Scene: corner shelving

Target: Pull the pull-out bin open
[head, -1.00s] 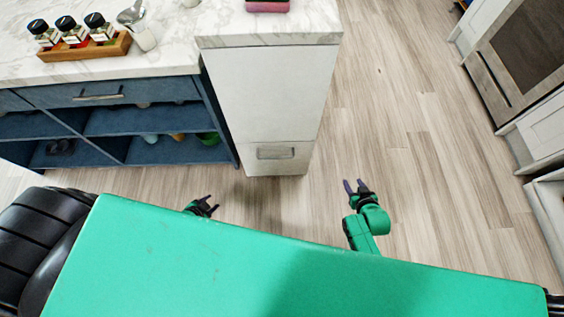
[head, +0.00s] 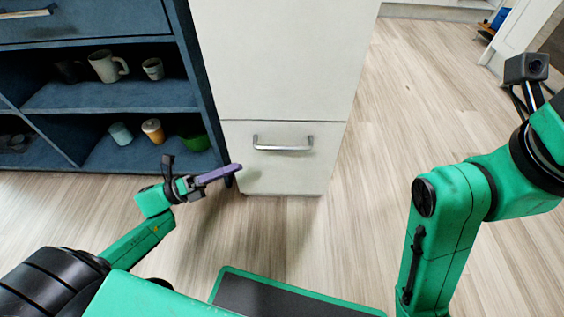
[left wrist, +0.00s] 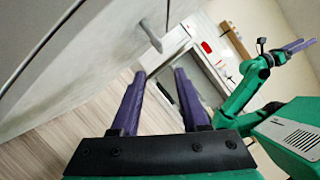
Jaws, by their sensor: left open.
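The pull-out bin (head: 285,174) is the lower white front of the cabinet end, and it looks flush with the panel above. Its metal bar handle (head: 283,147) runs across the upper part; it also shows in the left wrist view (left wrist: 152,36). My left gripper (head: 237,169) is left of the handle and slightly lower, apart from it. In the left wrist view its purple fingers (left wrist: 160,74) are spread and empty, with the handle beyond their tips. My right gripper (left wrist: 296,46) shows only in the left wrist view, raised at the right; its opening is unclear.
A blue open shelf (head: 110,96) with mugs and a green bowl (head: 195,142) stands left of the bin. The wood floor (head: 375,130) right of the bin is clear. My right arm fills the right side of the head view.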

